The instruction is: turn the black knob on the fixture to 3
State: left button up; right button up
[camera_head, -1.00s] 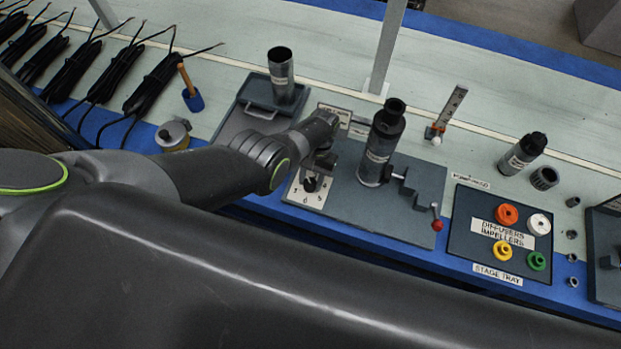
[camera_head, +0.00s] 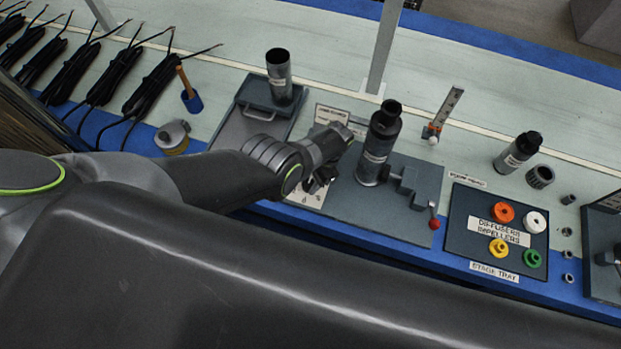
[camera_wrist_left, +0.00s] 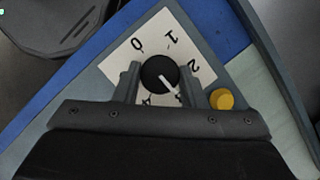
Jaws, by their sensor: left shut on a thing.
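The fixture (camera_head: 370,212) is a dark grey plate with a tall black cylinder (camera_head: 378,145) standing on it. Its black knob (camera_wrist_left: 158,70) sits on a white dial (camera_wrist_left: 122,62) in the left wrist view. The numbers 0, 1 and 2 show there, and lower numbers are partly hidden by the gripper. The knob's white pointer line aims to the lower right, past the 2. My left gripper (camera_wrist_left: 160,84) is shut on the knob, one finger on each side. In the head view my left gripper (camera_head: 320,180) covers the knob. My right gripper is not in view.
A yellow round part (camera_wrist_left: 222,98) is close beside a finger. On the fixture, a stepped grey block (camera_head: 408,188) and a red-tipped lever (camera_head: 434,223) are right of the cylinder. The stage tray (camera_head: 465,235) with colored rings lies farther right.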

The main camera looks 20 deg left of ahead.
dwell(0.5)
pick_arm(q)
jog(key=o, duration=1)
jog(key=shift+w+d+r+p, duration=0.15)
jog(key=shift+r+p, duration=0.2)
jog(key=shift+r, duration=0.1)
jog(key=p+v, duration=0.5)
jog(key=v, duration=1.1)
jog(key=shift+r, duration=0.2)
jog(key=shift+f, duration=0.1)
